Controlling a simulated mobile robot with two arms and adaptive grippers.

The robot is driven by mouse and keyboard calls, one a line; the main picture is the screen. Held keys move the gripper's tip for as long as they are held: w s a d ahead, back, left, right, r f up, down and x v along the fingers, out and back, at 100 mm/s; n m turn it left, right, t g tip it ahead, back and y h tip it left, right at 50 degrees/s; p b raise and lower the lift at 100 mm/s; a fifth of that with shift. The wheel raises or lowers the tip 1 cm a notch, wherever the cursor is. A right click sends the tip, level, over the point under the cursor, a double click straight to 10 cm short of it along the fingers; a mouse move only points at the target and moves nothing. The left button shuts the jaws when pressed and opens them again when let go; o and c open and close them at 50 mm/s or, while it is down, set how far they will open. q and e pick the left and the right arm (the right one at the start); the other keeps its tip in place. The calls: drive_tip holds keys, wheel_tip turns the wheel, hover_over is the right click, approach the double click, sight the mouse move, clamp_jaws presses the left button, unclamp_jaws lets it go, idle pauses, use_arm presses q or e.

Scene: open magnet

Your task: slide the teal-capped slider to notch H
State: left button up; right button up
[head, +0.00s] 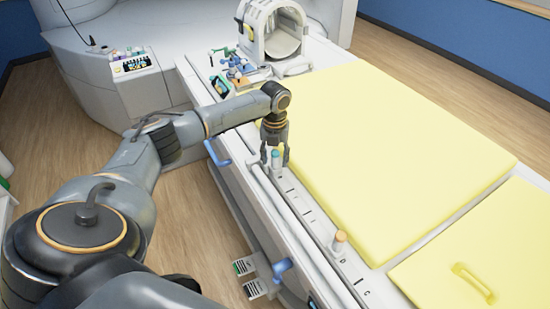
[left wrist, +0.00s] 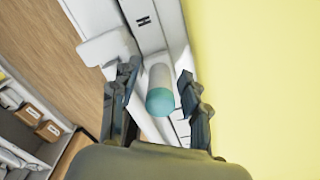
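The teal-capped slider (head: 276,157) stands upright on the white rail along the bed's edge. In the left wrist view its pale body and teal cap (left wrist: 160,98) show between my fingers. My left gripper (head: 275,157) points down over it, one finger on each side. The fingers (left wrist: 160,95) look open, with small gaps beside the slider. The letter H (left wrist: 143,21) is marked on the rail, beyond the slider in the left wrist view. My right gripper is not in view.
An orange-capped slider (head: 339,241) stands lower on the same rail, near the letters D and C. The yellow bed pad (head: 400,150) lies right of the rail. A blue handle (head: 215,153) sticks out on the left side. A white coil (head: 275,30) stands at the back.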

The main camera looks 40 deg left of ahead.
use_arm(q)
drive_tip(key=shift+r, duration=0.1)
wheel_tip(320, 180, up, 12)
drive_tip(key=shift+f, duration=0.1)
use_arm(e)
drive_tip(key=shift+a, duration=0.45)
